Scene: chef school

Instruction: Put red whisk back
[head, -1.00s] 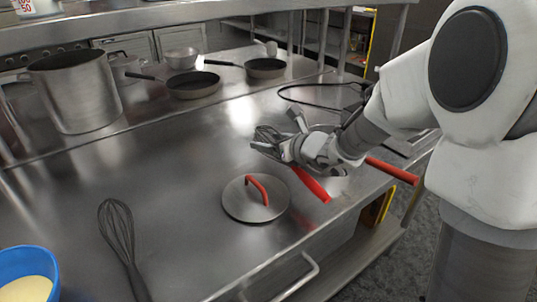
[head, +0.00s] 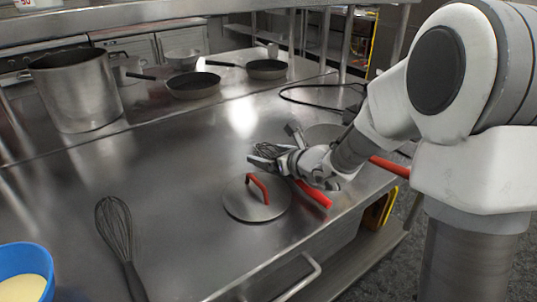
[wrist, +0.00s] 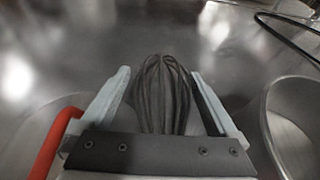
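The red whisk has a red handle (head: 314,195) and a dark wire head (wrist: 162,95). It lies at or just above the steel counter, between a round lid and a pan. My gripper (head: 264,156) is low over it, pointing left. In the wrist view, my gripper's fingers (wrist: 160,92) are spread wide on either side of the wire head, with gaps visible. The upper part of the handle is hidden under my gripper and wrist. Whether the whisk touches the counter cannot be told.
A lid (head: 240,205) with a red grip is close beside my gripper. A pan (head: 325,133) with a red handle (head: 390,167) is behind my wrist. A black whisk (head: 118,233) and a blue bowl (head: 18,258) are at left. A large pot (head: 78,95) stands behind. The middle counter is clear.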

